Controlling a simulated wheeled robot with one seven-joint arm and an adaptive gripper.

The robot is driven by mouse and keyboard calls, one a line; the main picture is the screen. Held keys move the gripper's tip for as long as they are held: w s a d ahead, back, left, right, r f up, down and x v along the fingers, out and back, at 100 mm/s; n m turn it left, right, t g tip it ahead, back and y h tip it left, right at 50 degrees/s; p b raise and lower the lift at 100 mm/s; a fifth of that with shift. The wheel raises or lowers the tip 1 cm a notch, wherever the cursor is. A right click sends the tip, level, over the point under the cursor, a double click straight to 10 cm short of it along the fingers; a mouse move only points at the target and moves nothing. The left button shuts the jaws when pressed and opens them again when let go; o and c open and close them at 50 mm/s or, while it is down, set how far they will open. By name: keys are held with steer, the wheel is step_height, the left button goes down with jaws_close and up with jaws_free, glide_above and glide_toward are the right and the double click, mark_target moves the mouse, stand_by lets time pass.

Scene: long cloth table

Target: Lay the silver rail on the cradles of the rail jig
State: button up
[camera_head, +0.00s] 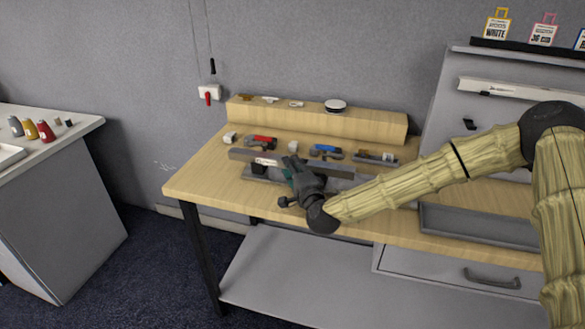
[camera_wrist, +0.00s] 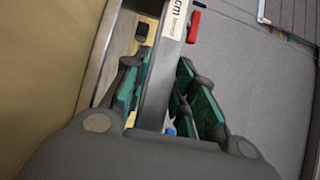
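The silver rail (camera_head: 240,154) is a long grey bar with a white label. It lies lengthwise over the wooden bench, just behind a black block of the rail jig (camera_head: 258,169). My gripper (camera_head: 293,170) is over the middle of the rail and hides part of it and of the jig. In the wrist view the rail (camera_wrist: 158,92) runs between the green pads of my gripper (camera_wrist: 166,70), which sit close against both sides. A black block (camera_wrist: 142,31) is left of the rail there. I cannot tell whether the rail touches the cradles.
Red-handled (camera_head: 263,140) and blue-handled (camera_head: 325,151) clamps lie behind the rail, near small pale blocks. A wooden riser (camera_head: 375,126) with small items borders the back. A grey tray (camera_head: 475,226) is at the right. The bench's front left corner is clear.

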steer(key=o, duration=0.4)
steer(key=shift+o, duration=0.2)
